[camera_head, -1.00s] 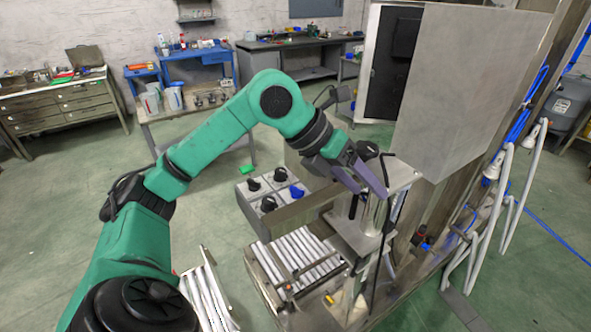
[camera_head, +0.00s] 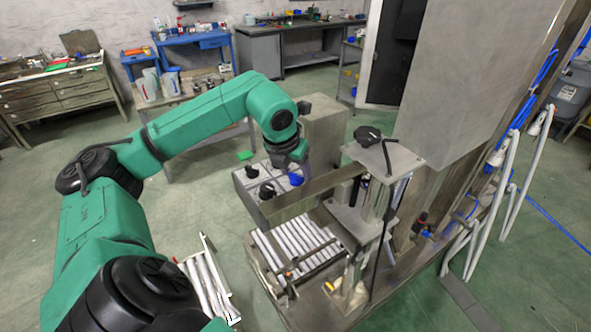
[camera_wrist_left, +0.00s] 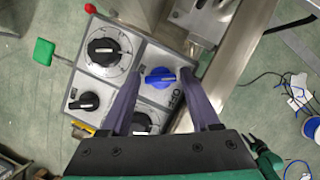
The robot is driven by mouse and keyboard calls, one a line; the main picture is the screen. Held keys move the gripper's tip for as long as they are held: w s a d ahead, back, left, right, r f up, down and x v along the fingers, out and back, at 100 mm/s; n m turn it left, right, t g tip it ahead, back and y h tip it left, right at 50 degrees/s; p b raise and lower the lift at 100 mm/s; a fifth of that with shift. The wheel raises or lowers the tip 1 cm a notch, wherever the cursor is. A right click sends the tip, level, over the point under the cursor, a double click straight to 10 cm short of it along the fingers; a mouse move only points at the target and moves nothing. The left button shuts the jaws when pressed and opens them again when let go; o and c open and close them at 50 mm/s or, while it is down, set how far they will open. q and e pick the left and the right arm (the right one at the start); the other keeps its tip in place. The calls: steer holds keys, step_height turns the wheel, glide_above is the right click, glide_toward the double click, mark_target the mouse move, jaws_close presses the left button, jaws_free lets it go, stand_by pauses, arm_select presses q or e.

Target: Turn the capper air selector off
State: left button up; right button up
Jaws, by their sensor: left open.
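A grey control box (camera_head: 240,192) carries several knobs on its top and also shows in the left wrist view (camera_wrist_left: 112,80). One knob is a blue selector (camera_wrist_left: 160,76), seen in the head view (camera_head: 296,179) too; the others are black. I cannot read which label belongs to the capper air selector. My left gripper (camera_wrist_left: 161,71) is open, its fingertips on either side of the blue selector; contact cannot be told. In the head view the left gripper (camera_head: 290,168) points down over the box, its fingers partly hidden. My right gripper is out of view.
A metal rail (camera_head: 310,192) runs close beside the box. A capper stand (camera_head: 385,155) with rods rises to the right, and a roller conveyor (camera_head: 300,245) lies in front. A large grey cabinet (camera_head: 470,90) stands behind the stand. Open floor lies left.

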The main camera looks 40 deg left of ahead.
arm_select(q)
jaws_close()
